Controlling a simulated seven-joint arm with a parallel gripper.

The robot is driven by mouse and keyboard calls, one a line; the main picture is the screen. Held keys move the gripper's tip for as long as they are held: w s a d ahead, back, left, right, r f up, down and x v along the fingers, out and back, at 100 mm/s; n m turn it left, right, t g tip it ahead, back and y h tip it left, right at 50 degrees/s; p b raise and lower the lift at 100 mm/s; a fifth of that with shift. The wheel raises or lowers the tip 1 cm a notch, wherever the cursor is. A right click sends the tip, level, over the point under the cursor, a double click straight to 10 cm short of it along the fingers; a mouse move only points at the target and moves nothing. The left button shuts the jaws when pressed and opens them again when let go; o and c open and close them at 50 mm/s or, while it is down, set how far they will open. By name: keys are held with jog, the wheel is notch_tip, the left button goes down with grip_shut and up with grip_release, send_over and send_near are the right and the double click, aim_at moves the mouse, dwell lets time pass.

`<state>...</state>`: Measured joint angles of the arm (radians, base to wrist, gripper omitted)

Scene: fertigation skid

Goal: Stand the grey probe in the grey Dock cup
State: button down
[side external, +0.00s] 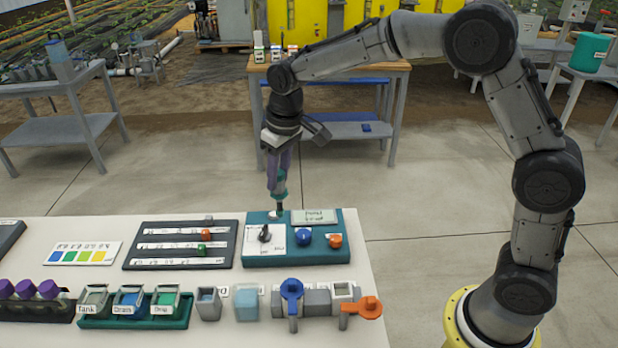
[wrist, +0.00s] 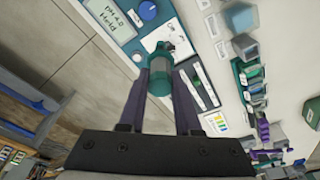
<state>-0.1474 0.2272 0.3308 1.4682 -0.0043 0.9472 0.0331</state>
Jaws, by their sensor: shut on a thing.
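My gripper (side external: 279,178) has purple fingers pointing down over the teal panel at the back of the white table. It is shut on a teal-bodied piece with a dark lower tip (side external: 279,198), which I take for the probe; little grey shows on it. In the wrist view its teal body (wrist: 160,78) sits between the fingertips. It is upright, its tip close to a pale round spot at the panel's back edge; I cannot tell whether they touch. A grey open cup (side external: 208,304) stands at the table's front, probably the Dock cup; its label is not readable.
The teal panel (side external: 257,258) carries a display, a black knob, a blue knob and an orange knob. A pale blue cup (side external: 245,304) and blue and orange valves (side external: 291,291) stand right of the grey cup. Left are a teal tray (side external: 137,322) of labelled cups and a slider board (side external: 180,250).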

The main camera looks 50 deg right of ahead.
jog(key=a+f+n, duration=0.3)
jog(key=a+n, duration=0.2)
jog(key=a, duration=1.8)
notch_tip(320, 180, down, 8)
jog(key=shift+s+d+f+y, duration=0.2)
jog(key=shift+s+d+y, duration=0.05)
jog(key=shift+s+y, duration=0.05)
jog(key=c, duration=0.5)
grip_release()
jog(key=shift+r, duration=3.55)
